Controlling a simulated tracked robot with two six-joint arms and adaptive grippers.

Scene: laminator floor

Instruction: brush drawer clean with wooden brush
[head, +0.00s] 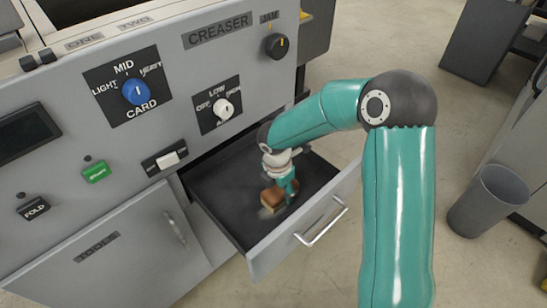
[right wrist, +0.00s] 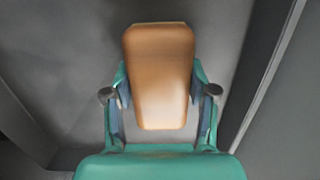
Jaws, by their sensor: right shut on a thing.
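The drawer (head: 325,212) is pulled open from the grey creaser machine, with a dark inside and a silver handle. My right gripper (head: 283,189) reaches down into it and is shut on the wooden brush (head: 271,198). The brush looks brown with a paler lower part and sits low in the drawer; a grey smudge shows beside it. In the right wrist view, the brush's wooden back (right wrist: 160,75) stands between both fingers of the gripper (right wrist: 160,95). The bristles are hidden there. I cannot tell if they touch the drawer floor. My left gripper is out of view.
The creaser front has a blue knob (head: 135,92), a white knob (head: 223,108), a black knob (head: 276,46) and a green button (head: 96,172). A closed tools door (head: 120,250) is left of the drawer. A grey bin (head: 488,201) stands at right on open floor.

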